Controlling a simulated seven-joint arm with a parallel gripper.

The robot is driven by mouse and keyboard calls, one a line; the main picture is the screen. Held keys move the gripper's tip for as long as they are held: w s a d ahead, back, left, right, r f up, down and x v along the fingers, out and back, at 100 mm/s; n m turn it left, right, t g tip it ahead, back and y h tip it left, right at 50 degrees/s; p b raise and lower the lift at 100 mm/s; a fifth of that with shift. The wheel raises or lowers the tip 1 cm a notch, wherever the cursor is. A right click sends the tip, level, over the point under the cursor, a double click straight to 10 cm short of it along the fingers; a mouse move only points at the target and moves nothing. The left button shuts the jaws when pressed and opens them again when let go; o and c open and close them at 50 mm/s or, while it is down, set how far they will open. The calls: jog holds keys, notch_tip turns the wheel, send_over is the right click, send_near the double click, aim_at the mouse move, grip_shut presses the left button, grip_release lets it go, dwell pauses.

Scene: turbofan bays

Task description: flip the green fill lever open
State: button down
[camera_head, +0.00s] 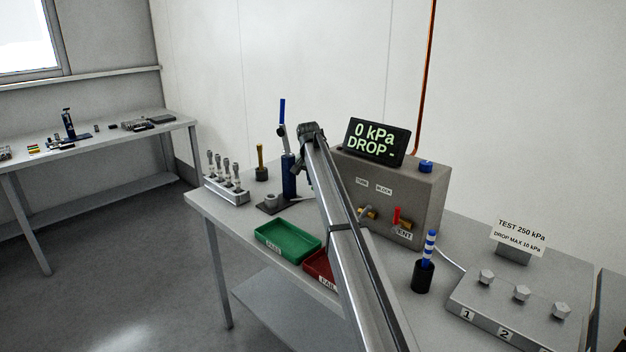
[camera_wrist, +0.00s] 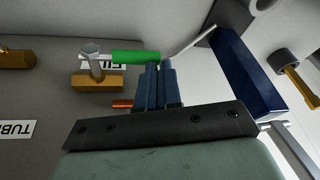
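The green fill lever (camera_wrist: 136,57) shows in the wrist view as a short green handle lying crosswise, with its metal pivot (camera_wrist: 91,50) on a brass valve body (camera_wrist: 97,82) at its left. A label partly hidden by the valve is behind it. My gripper (camera_wrist: 160,68) is at the handle's right end; its two dark blue fingers are together with hardly any gap. I cannot tell whether they touch the handle. In the head view, my arm hides the lever and the gripper in front of the grey test block (camera_head: 429,195).
The block carries a display (camera_head: 377,142) reading 0 kPa DROP and a red vent lever (camera_head: 397,216). A blue hand pump (camera_head: 289,176) stands left of it; a blue body (camera_wrist: 247,72) is close right of my fingers. A green tray (camera_head: 288,241) and red tray (camera_head: 320,266) lie in front.

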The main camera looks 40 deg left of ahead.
jog(key=shift+s+a+f, duration=0.1)
jog(key=shift+f, duration=0.35)
jog(key=v, duration=1.4)
jog(key=shift+r, duration=0.4)
